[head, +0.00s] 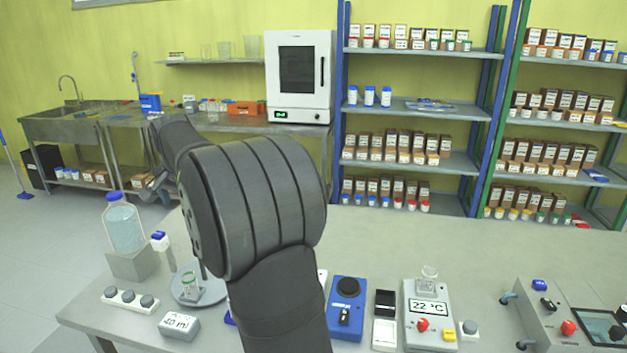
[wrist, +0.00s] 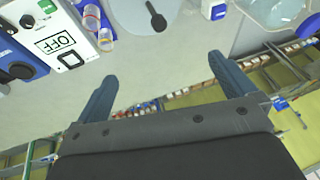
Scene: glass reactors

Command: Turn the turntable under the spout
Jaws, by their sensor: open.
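The turntable (head: 213,296) is a grey disc on the bench, left of my arm.
A bottle of bluish liquid (head: 124,228) stands on a grey block left of the turntable. A button strip (head: 129,298) and a display box (head: 179,324) lie in front. A blue device (head: 346,310) and a 22 °C unit (head: 429,316) stand right. The bench behind them is clear.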

